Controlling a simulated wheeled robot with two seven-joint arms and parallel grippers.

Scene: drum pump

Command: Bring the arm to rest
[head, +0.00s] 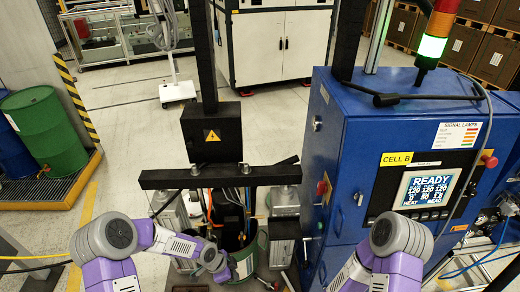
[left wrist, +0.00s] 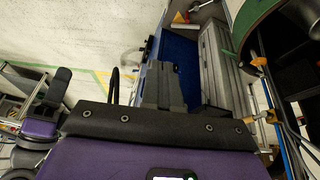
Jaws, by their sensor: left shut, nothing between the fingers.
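My left arm (head: 110,245) comes in from the lower left in the head view. My left gripper (head: 223,274) is low in the middle, beside the dark green open drum (head: 247,262) under the black pump frame. In the left wrist view my left gripper's dark fingers (left wrist: 164,88) are together with nothing between them. The drum's green rim (left wrist: 262,22) shows at the upper right there, apart from the fingers. My right arm (head: 398,245) shows at the lower right in the head view, but its gripper is out of the picture.
A blue cabinet (head: 345,150) with a screen reading READY (head: 428,190) and a green-lit signal lamp (head: 432,46) stands at the right. A black crossbar (head: 220,176) spans above the drum, with hoses below. A green drum (head: 45,130) stands at the left.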

